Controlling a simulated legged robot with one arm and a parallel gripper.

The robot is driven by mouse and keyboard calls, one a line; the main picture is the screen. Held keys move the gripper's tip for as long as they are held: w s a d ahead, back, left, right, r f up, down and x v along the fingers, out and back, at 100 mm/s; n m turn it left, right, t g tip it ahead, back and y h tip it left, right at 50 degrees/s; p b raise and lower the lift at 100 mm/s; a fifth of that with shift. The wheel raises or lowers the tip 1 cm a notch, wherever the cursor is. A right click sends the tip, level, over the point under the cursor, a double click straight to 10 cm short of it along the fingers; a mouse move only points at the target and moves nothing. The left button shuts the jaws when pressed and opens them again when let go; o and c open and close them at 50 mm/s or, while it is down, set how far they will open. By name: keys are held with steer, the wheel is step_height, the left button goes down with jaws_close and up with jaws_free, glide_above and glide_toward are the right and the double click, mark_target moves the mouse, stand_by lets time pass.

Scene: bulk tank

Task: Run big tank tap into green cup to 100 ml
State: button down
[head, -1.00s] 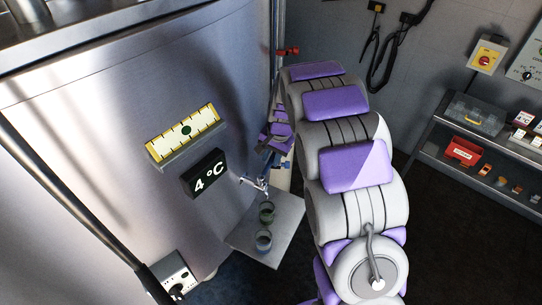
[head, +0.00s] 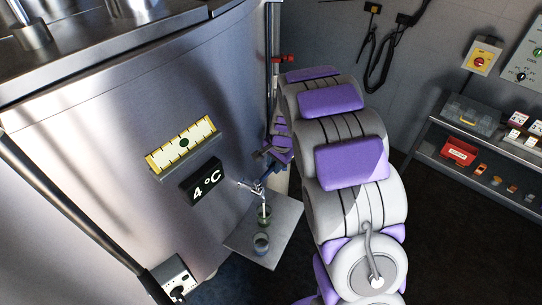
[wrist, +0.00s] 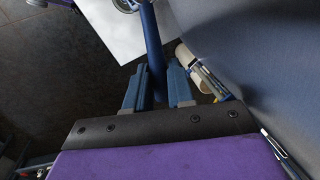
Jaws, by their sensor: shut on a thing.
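The big steel tank (head: 110,130) fills the left of the head view. Its tap (head: 250,187) sticks out low on the wall, and a white stream falls from it into the green cup (head: 264,216). The green cup stands on a metal shelf (head: 287,220) under the spout; its fill level is too small to read. My gripper (head: 271,160) is at the tap, partly hidden by my arm. In the wrist view my gripper (wrist: 158,82) has its blue fingers shut on the blue tap lever (wrist: 151,40).
A second, bluish-grey cup (head: 261,244) stands in front of the green cup. A yellow gauge (head: 182,145) and a 4 °C display (head: 203,181) are on the tank wall. A bench (head: 470,165) with a red box (head: 459,152) stands at the right. Dark floor lies between.

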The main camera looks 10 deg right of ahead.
steer(key=shift+s+d+m+p, duration=0.3)
steer(key=shift+s+m+p, duration=0.25)
steer(key=shift+m, duration=0.35)
steer(key=c, duration=1)
jaws_free()
steer(key=shift+a, duration=0.1)
steer(key=shift+o, duration=0.2)
step_height(320, 180, up, 17)
steer(key=s+d+p, duration=0.1)
steer(key=s, duration=0.1)
steer(key=shift+s+d, duration=0.3)
steer(key=shift+s, duration=0.05)
